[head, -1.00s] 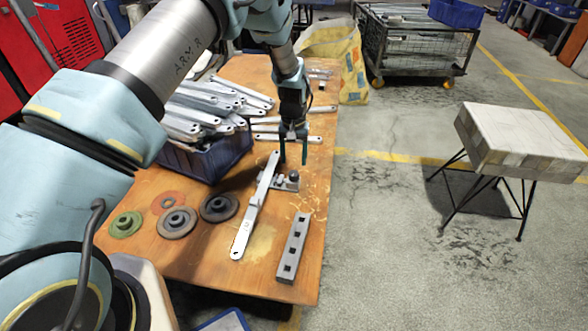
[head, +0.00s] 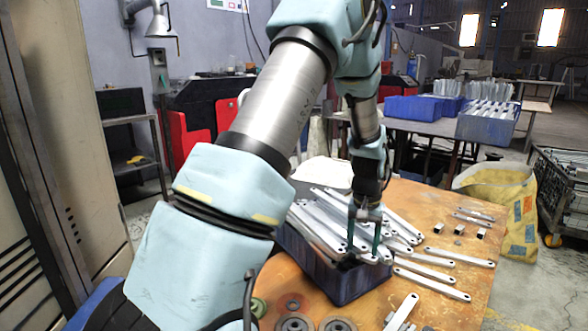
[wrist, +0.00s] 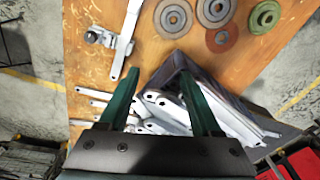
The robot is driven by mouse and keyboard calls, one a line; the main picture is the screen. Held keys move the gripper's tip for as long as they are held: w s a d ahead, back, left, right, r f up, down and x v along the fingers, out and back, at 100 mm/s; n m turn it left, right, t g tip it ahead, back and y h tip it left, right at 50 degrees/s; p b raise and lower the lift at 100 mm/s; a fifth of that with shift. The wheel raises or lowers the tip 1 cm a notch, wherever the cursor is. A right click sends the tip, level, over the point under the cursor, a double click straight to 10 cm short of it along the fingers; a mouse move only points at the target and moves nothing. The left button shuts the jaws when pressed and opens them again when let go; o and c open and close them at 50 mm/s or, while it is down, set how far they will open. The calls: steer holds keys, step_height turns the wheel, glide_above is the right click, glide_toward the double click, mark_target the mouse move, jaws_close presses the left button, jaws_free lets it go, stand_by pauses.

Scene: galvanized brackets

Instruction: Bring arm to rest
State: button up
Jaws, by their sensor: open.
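My gripper (head: 363,243) hangs from my arm with its two dark green fingers apart, above the blue bin of galvanized brackets. In the wrist view its fingers (wrist: 162,90) are spread, with nothing held between them. The blue bin (head: 340,284) stands on the wooden table and is heaped with long grey brackets (head: 318,228). In the wrist view the bin's wall (wrist: 232,95) and some brackets show beneath and beside the fingers. Whether a fingertip touches a bracket I cannot tell.
The wooden table (head: 470,243) carries loose brackets (head: 432,282) right of the bin. Round discs (head: 338,324) lie at its near edge. A yellow bag (head: 505,205) stands at its right. Behind it, another table holds blue bins (head: 488,128). A metal shelf (head: 130,120) stands left.

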steer(key=s+a+r+n+p, duration=0.1)
steer(key=s+a+r, duration=0.3)
steer(key=a, duration=0.4)
steer(key=s+a+r+n+p, duration=0.1)
steer(key=s+a+r+p, duration=0.1)
steer(key=s+a+r, duration=0.2)
steer(key=s+a+r+n+t+p, duration=0.1)
steer(key=s+a+r, duration=0.3)
steer(key=a+r, duration=0.4)
steer(key=a+n+p, duration=0.1)
steer(key=a, duration=0.4)
steer(key=shift+s, duration=0.25)
steer(key=shift+r, duration=0.1)
